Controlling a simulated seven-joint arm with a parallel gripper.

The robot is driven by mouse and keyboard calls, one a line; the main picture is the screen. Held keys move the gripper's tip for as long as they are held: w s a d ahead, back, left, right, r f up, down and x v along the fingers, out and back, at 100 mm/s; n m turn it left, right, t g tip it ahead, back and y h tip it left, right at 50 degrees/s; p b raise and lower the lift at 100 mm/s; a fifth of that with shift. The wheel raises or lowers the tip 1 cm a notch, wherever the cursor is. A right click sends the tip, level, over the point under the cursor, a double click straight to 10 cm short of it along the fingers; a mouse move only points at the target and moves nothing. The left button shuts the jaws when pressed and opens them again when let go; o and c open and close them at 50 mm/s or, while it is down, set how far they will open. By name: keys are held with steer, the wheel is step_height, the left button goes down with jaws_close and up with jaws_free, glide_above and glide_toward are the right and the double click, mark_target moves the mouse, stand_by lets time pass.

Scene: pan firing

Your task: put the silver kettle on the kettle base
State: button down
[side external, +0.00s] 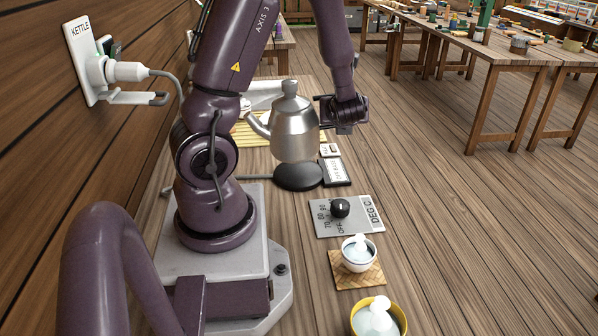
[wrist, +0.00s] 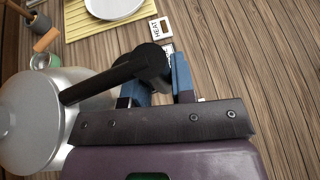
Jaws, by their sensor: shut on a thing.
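The silver kettle (side external: 295,135) hangs upright in the side view, with its spout toward the left. My gripper (side external: 335,108) is at its right side and is shut on the kettle's black handle. In the wrist view, the blue fingers of my gripper (wrist: 153,88) are on either side of the handle (wrist: 105,80), and the kettle (wrist: 35,120) fills the lower left. The black round kettle base (side external: 298,178) lies just below the kettle in the side view. The kettle's bottom appears slightly above it; the exact gap is unclear. The base is not clear in the wrist view.
A labelled switch card (side external: 336,172) lies right of the base. A dial plate (side external: 345,215), a white bowl on a woven mat (side external: 358,272) and a yellow bowl (side external: 358,318) are nearer. A yellow slatted mat (side external: 248,132) is behind. A wall plug (side external: 122,70) has a cord.

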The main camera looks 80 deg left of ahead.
mark_target(312, 111)
steer(key=s+n+g, duration=0.1)
steer(key=s, duration=0.1)
steer(key=s+a+n+g, duration=0.1)
steer(key=s, duration=0.1)
steer(key=s+a+n+g, duration=0.1)
steer(key=s+g, duration=0.1)
steer(key=shift+s+f, duration=0.1)
steer(key=shift+f, duration=0.05)
steer(key=shift+w+a+f, duration=1.35)
steer(key=shift+a+f, duration=0.55)
steer(key=shift+f, duration=0.25)
steer(key=shift+w+a+f, duration=1.35)
steer(key=shift+a+f, duration=0.55)
steer(key=shift+f, duration=0.25)
steer(key=shift+w+a+f, duration=1.35)
steer(key=shift+a+f, duration=0.55)
steer(key=shift+f, duration=0.35)
steer(key=c, duration=1)
jaws_free()
steer(key=shift+f, duration=0.1)
steer(key=shift+o, duration=0.2)
